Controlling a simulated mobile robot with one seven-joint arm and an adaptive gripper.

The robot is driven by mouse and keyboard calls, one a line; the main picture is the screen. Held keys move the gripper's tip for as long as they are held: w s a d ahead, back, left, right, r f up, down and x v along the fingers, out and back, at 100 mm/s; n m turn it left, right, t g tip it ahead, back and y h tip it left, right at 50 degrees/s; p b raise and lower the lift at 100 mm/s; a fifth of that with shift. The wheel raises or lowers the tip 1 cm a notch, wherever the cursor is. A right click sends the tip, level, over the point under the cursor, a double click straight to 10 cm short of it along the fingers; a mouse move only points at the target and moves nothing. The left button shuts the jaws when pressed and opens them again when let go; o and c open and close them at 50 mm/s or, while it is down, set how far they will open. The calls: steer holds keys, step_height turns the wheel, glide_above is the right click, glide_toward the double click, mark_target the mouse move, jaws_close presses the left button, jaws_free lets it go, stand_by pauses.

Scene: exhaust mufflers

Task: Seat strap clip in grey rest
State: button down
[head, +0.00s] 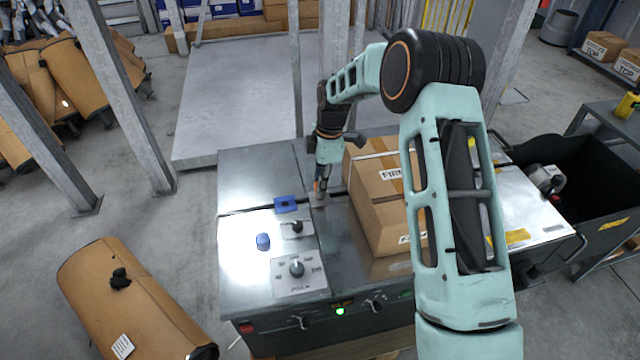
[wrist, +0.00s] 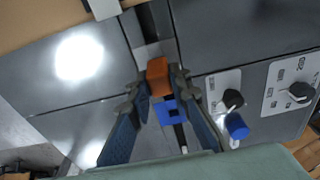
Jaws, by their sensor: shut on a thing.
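My gripper (head: 319,190) points down over the top of the metal machine, left of the carton. In the wrist view its two blue-grey fingers (wrist: 158,82) are closed on a small orange block, which I take as the strap clip (wrist: 157,69). It also shows small in the head view (head: 317,185). A light grey piece, likely the grey rest (wrist: 148,50), lies just beyond the clip in the dark groove. I cannot tell whether the clip touches it. The clip's underside is hidden.
A blue square piece with a dark hole (head: 286,204) lies on the machine top (head: 240,185), near two black knobs (head: 297,268) and a blue cylinder (head: 263,241). The strapped carton (head: 380,215) stands close on the right. The machine's left top is mostly clear.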

steer(key=shift+f+b, duration=0.3)
steer(key=shift+f, duration=0.2)
steer(key=c, duration=1.7)
jaws_free()
steer(key=shift+r, duration=0.15)
steer(key=r, duration=0.4)
steer(key=d+r, duration=0.1)
steer(key=r, duration=0.6)
steer(key=shift+w+d+r, duration=0.2)
steer(key=shift+r, duration=0.2)
